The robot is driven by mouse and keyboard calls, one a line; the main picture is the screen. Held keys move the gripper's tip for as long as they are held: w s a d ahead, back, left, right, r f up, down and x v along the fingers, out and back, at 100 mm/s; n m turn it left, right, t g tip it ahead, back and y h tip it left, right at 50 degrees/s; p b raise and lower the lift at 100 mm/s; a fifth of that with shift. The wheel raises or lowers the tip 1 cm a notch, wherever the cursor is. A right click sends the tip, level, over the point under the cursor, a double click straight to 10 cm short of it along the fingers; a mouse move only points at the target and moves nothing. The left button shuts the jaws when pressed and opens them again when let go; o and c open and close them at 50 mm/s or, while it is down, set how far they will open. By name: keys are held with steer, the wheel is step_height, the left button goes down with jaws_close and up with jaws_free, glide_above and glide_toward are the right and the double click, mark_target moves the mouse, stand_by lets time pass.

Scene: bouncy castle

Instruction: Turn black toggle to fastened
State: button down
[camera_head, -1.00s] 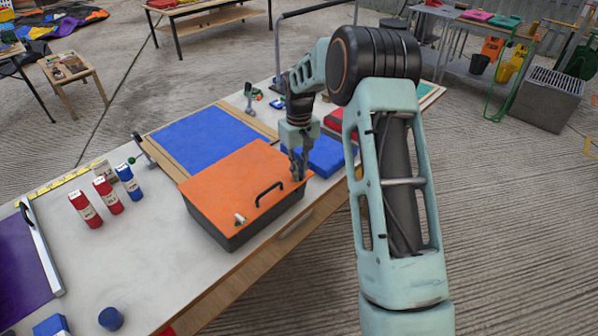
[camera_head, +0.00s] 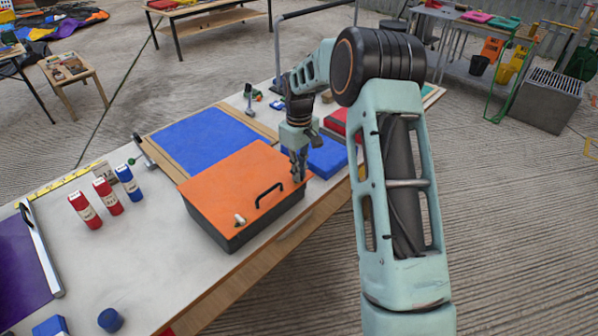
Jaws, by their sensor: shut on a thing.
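A grey box with an orange lid (camera_head: 235,180) stands on the table, lid down, with a black bar handle (camera_head: 269,194) on top. A small pale fitting (camera_head: 240,219) shows at the lid's near edge. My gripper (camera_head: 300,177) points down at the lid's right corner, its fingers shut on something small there. This appears to be the black toggle, which the fingers hide. I cannot make out its angle.
A blue sheet on a wooden board (camera_head: 205,142) lies behind the box, and a blue block (camera_head: 328,157) is just right of my gripper. The table's front edge runs close by the box.

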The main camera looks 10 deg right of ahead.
steer(key=c, duration=2.1)
jaws_free()
steer(key=shift+r, duration=0.1)
step_height(320, 180, up, 12)
steer(key=shift+f, duration=0.1)
